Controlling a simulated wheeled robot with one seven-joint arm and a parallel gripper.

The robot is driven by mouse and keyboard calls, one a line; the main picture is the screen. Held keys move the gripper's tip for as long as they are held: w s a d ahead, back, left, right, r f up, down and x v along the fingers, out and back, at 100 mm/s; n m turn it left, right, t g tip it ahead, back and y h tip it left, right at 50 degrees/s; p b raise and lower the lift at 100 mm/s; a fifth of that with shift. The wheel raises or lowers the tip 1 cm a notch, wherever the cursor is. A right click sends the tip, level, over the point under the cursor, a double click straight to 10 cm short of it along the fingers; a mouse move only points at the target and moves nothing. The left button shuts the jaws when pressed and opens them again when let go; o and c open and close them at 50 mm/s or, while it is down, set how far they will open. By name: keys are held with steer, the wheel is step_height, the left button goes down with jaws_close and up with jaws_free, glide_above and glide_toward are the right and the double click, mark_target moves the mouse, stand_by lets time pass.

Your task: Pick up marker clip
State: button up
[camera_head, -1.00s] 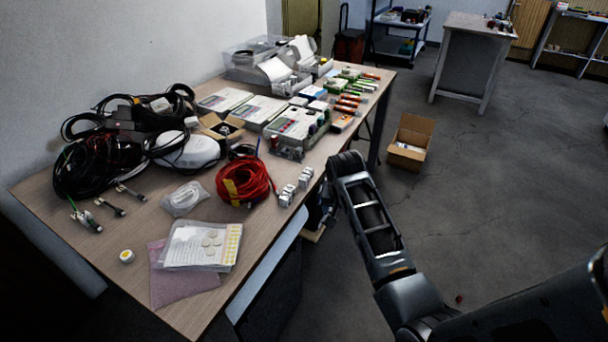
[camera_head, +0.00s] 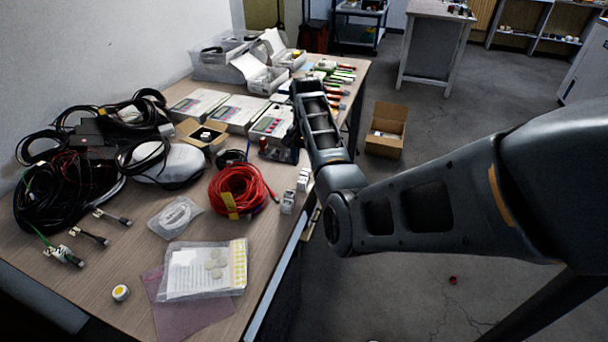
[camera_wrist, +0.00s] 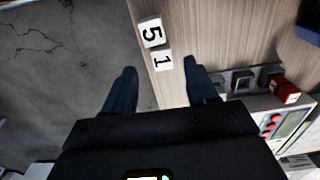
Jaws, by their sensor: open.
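Two small white pieces stand at the table's edge, one marked 5 (camera_wrist: 151,31) and one marked 1 (camera_wrist: 162,60). In the head view a pair of white pieces (camera_head: 288,202) stands right of the red cable coil. I cannot tell for sure which piece is the marker clip. My gripper (camera_wrist: 159,66) is open and empty in the wrist view. The piece marked 1 appears between its fingertips in the picture, with no contact visible. In the head view my gripper is mostly hidden behind my arm.
The red cable coil (camera_head: 238,190) lies left of the white pieces. A boxed device (camera_head: 270,125) with a red-topped part (camera_wrist: 285,92) stands near my gripper. Black cables (camera_head: 60,190) crowd the table's left. A cardboard box (camera_head: 386,130) stands on the floor.

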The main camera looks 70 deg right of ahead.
mark_target(305, 172)
steer(key=shift+w+f, duration=0.15)
steer(key=shift+f, duration=1.65)
steer(key=shift+c, duration=0.4)
jaws_close()
steer(key=shift+r, duration=0.1)
